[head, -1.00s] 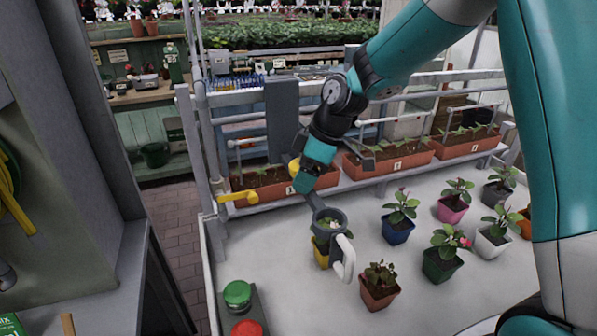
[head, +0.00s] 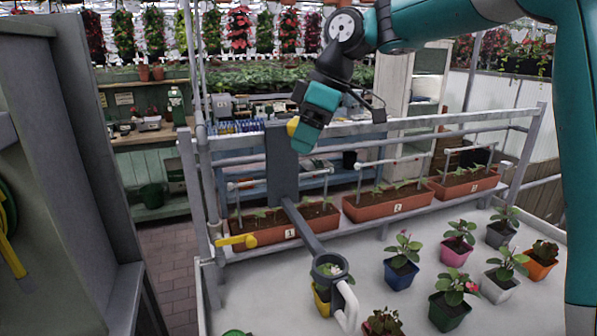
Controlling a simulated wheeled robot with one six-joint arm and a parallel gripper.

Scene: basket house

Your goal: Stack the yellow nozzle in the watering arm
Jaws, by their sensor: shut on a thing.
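My gripper (head: 303,140) is raised in front of the grey upright panel, well above the bench. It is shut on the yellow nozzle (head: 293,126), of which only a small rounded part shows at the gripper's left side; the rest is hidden. The grey watering arm (head: 305,228) reaches out from the panel toward the front. It ends in a round, open grey holder (head: 329,265) with a white curved pipe (head: 347,305) at its right. The holder is below and apart from the gripper, above a plant in a yellow pot (head: 321,303).
Several potted plants stand on the white bench right of the holder, including a blue pot (head: 400,275). Planter boxes (head: 388,204) line the back rail (head: 430,123). A yellow lever (head: 237,241) projects at the left post. A grey cabinet (head: 60,130) stands at the left.

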